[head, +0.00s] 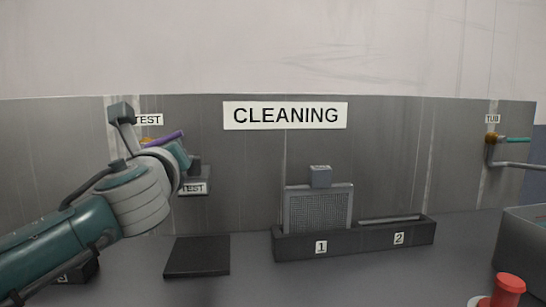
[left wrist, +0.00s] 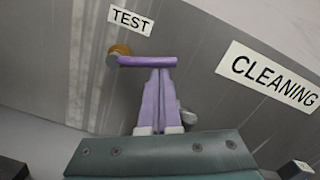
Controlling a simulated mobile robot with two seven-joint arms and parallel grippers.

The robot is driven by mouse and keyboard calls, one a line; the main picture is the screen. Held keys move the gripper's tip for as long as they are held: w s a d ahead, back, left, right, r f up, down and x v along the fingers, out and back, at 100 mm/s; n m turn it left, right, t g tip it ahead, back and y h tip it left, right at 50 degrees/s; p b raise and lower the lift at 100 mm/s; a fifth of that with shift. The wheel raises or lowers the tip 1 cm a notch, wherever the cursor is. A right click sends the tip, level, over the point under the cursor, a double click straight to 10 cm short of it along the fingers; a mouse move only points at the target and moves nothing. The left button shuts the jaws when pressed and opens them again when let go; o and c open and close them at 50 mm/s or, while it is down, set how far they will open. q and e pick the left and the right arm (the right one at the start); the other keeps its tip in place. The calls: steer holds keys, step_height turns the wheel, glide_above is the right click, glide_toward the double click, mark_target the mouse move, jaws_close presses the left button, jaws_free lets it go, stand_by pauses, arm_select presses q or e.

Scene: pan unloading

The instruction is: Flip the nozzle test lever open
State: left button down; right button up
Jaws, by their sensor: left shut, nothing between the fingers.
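The nozzle test lever is a purple bar (left wrist: 148,61) sticking out to the right from a round brass valve (left wrist: 119,51) under the upper TEST sign. In the head view the purple lever (head: 168,137) shows just above my left wrist, partly covered by it. My left gripper (left wrist: 160,74) is shut and empty. Its fingertips are at the lower edge of the lever, near its middle to free end, in the left wrist view. I cannot tell whether they touch it. In the head view my wrist hides most of the fingers. My right gripper is not in view.
A lower TEST block (head: 194,188) is just right of my wrist. A dark pad (head: 197,256) lies on the counter. A dark rack (head: 354,240) marked 1 and 2 holds a mesh panel (head: 319,209). A TUB valve (head: 490,139) and red button (head: 510,284) are at the right.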

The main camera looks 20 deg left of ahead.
arm_select(q)
steer(key=r+n, duration=0.1)
steer(key=r+n+p, duration=0.1)
steer(key=n, duration=0.1)
steer(key=shift+s+a, duration=0.1)
steer(key=shift+a, duration=0.1)
steer(key=shift+s+a+r+n+g+p, duration=0.25)
steer(key=shift+a+r+n+p, duration=0.3)
steer(key=shift+n, duration=1.2)
steer(key=shift+s+a+r+n+g+p, duration=0.15)
steer(key=shift+s+a+r+n+p, duration=0.35)
steer(key=shift+n, duration=1.3)
steer(key=shift+s+a+r+n+g+p, duration=0.2)
steer(key=shift+a+r+n+p, duration=0.4)
steer(key=shift+n, duration=1.15)
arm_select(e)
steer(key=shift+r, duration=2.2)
arm_select(q)
steer(key=shift+r, duration=0.1)
